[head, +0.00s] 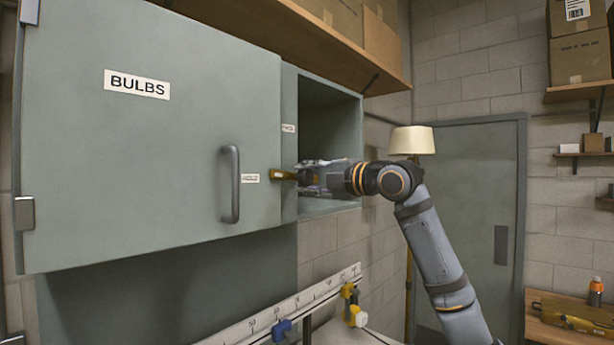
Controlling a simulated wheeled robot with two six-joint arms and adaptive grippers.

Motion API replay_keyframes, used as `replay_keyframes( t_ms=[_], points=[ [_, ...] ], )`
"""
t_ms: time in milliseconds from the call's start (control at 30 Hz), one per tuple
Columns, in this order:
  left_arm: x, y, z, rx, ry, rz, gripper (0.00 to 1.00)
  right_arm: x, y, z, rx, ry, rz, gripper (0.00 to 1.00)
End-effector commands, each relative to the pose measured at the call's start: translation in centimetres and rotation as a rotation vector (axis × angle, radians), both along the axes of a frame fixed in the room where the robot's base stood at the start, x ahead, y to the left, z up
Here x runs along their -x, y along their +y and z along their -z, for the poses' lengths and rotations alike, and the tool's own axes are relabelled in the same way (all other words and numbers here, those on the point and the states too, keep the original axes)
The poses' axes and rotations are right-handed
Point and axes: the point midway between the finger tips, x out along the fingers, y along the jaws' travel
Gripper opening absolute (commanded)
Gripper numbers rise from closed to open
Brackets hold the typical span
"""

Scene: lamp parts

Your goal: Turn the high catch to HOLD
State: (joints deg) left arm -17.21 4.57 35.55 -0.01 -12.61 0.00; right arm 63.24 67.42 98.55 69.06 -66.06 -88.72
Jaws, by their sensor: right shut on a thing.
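The high catch (282,175) is a small brass-coloured piece at the right edge of the grey cabinet door (180,210). It lies roughly level, its free end towards a small white label (250,178) on the door. Another small label (288,128) sits above it on the cabinet frame. Both labels are too small to read surely. My right gripper (302,177) comes in from the right and is shut on the catch; its fingers partly hide it. My left gripper is out of view.
The door marked BULBS has a vertical handle (231,184) left of the catch and looks closed. An open cubby (325,125) lies behind my right gripper. A wooden shelf (330,40) runs above. A ruler rail (290,308) with blue and yellow clamps is below.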

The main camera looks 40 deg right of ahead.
Motion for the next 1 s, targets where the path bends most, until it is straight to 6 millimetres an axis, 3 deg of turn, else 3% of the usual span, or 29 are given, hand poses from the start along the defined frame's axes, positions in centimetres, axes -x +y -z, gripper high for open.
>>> replay_keyframes(
  t_ms=[300, 833, 867, 1000],
  points=[
    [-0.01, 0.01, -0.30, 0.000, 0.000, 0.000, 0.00, -0.03, 0.01, 0.13, 0.104, -0.005, -0.001, 0.00],
    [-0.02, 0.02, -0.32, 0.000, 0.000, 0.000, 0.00, -0.04, 0.03, 0.19, 0.123, -0.006, -0.001, 0.00],
    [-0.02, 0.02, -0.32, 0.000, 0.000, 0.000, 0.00, -0.04, 0.03, 0.19, 0.123, -0.005, 0.000, 0.40],
    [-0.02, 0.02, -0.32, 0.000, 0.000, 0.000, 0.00, -0.03, 0.02, 0.16, 0.122, -0.006, -0.001, 0.59]
  ],
)
